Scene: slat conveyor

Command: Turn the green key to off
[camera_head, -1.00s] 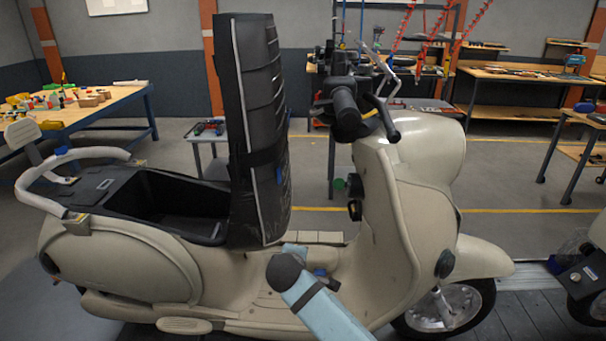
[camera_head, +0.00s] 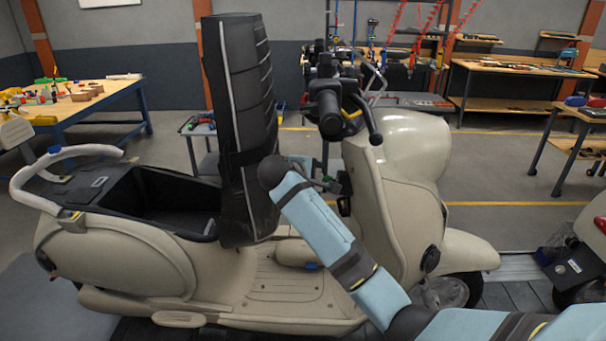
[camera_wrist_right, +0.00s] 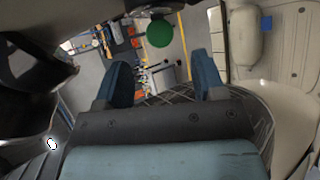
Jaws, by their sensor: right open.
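The cream scooter (camera_head: 285,265) stands side-on in the head view, its handlebar at the upper middle. The green key (camera_wrist_right: 159,33) shows as a round green head at the top of the right wrist view, above and between my right fingertips and not gripped. In the head view my right arm comes from the lower right, and my right gripper (camera_head: 322,183) is beside the scooter's front panel at the key's height. In the right wrist view my right gripper (camera_wrist_right: 160,72) is open with nothing between its blue fingers. The key is mostly hidden in the head view. My left gripper is not in view.
A tall black padded seat (camera_head: 240,120) stands upright just left of my right gripper. The black handlebar grip (camera_head: 330,110) is above it. A second scooter (camera_head: 590,250) is at the right edge. Workbenches stand behind, with open floor between.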

